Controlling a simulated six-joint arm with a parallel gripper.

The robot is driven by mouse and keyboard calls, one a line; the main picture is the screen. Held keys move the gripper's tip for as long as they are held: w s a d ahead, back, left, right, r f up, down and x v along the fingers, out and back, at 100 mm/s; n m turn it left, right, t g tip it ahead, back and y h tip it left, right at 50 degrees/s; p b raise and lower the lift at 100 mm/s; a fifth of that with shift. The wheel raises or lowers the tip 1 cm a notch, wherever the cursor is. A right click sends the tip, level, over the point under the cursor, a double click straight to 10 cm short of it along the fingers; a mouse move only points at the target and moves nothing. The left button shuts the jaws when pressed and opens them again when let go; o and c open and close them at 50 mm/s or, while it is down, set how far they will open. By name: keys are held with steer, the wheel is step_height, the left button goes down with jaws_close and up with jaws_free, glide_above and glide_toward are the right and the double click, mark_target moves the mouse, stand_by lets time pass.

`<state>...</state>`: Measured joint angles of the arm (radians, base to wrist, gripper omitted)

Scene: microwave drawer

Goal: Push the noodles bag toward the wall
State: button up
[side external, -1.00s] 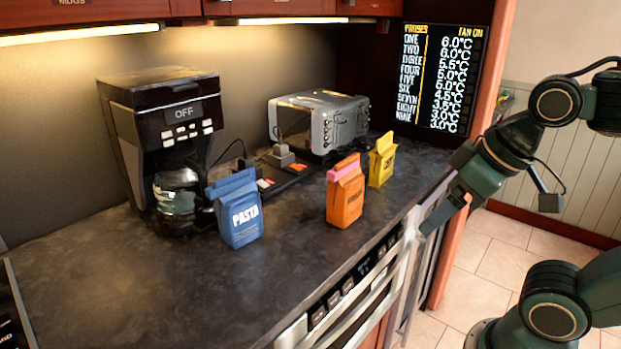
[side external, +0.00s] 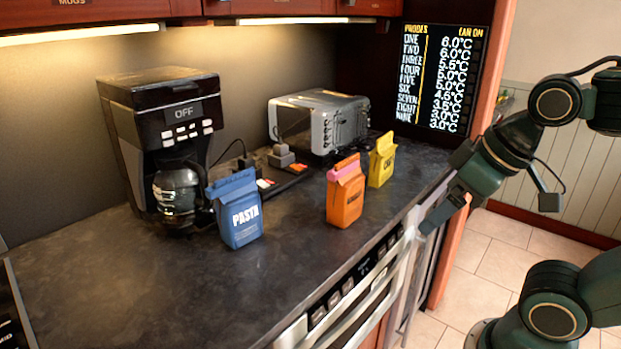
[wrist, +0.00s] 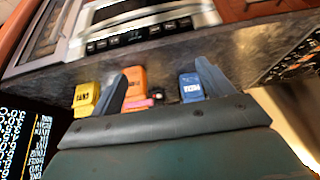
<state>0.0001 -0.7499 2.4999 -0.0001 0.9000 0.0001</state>
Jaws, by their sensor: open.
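Three paper-style bags stand upright on the dark counter. The blue bag (side external: 236,212) reads PASTA. The orange bag (side external: 345,196) with a pink band has a label too small to read surely; it may be the noodles bag. The yellow bag (side external: 381,162) stands behind it to the right, its label also unclear. My gripper (side external: 440,212) is past the counter's front edge, right of the bags and touching none. In the wrist view my gripper (wrist: 162,80) is open and empty, with the orange bag (wrist: 134,80) and blue bag (wrist: 190,88) beyond it between the fingers.
A black coffee maker (side external: 158,120) stands left at the wall (side external: 60,160). A silver toaster (side external: 318,121) and a power strip (side external: 285,178) are behind the bags. The counter (side external: 130,285) is clear at the front left. A temperature display (side external: 442,80) stands at the far end.

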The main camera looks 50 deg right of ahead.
step_height(320, 180, up, 4)
steer(key=m+g, duration=0.5)
steer(key=m, duration=1.2)
glide_above(346, 177)
steer(key=d, duration=0.1)
steer(key=shift+w+d+f+m+g, duration=0.2)
steer(key=shift+w+d+m+g, duration=0.1)
steer(key=shift+w+d+m, duration=0.25)
steer(key=shift+a+f+n, duration=0.1)
steer(key=shift+n, duration=0.15)
steer(key=shift+f, duration=6.8)
